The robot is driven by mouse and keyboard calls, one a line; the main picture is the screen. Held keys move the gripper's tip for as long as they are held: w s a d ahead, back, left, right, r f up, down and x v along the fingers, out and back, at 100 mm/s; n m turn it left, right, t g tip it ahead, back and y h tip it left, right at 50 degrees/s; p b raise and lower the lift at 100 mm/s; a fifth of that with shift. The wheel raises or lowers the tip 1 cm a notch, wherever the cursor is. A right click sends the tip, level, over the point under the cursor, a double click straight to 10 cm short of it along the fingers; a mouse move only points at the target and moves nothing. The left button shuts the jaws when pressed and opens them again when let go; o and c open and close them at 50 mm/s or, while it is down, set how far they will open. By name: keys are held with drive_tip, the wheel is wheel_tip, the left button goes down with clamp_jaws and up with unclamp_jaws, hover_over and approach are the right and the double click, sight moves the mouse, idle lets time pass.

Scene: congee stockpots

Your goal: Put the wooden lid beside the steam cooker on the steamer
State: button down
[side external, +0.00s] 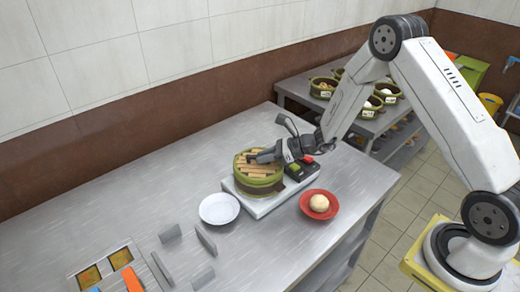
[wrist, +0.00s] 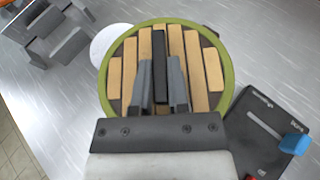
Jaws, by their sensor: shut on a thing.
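The wooden lid (wrist: 203,60) is round, with pale wooden slats, a green rim and a dark bar handle (wrist: 159,45) across its middle. My gripper (wrist: 161,84) is shut on the handle, with one finger on each side. In the side view, the lid (side external: 247,160) lies over the green steamer (side external: 260,187), and my gripper (side external: 258,157) reaches it from the right. The lid looks level and roughly centred; I cannot tell whether it rests fully on the steamer. The steamer stands on the steam cooker's pale base (side external: 268,206). The lid hides the steamer in the wrist view.
The cooker's black control panel (side external: 300,172) is right of the steamer. A white plate (side external: 219,208) is at left and a red plate (side external: 318,214) with a bun (side external: 319,203) in front. Grey upright dividers (side external: 206,242) stand front left. The counter's back left is clear.

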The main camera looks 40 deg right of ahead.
drive_tip(key=shift+f, duration=0.2)
drive_tip(key=c, duration=0.5)
unclamp_jaws()
drive_tip(key=shift+c, duration=0.2)
drive_tip(key=shift+s, duration=0.1)
drive_tip(key=v, duration=0.7)
drive_tip(key=shift+s+d, duration=0.25)
drive_tip(key=shift+d, duration=0.05)
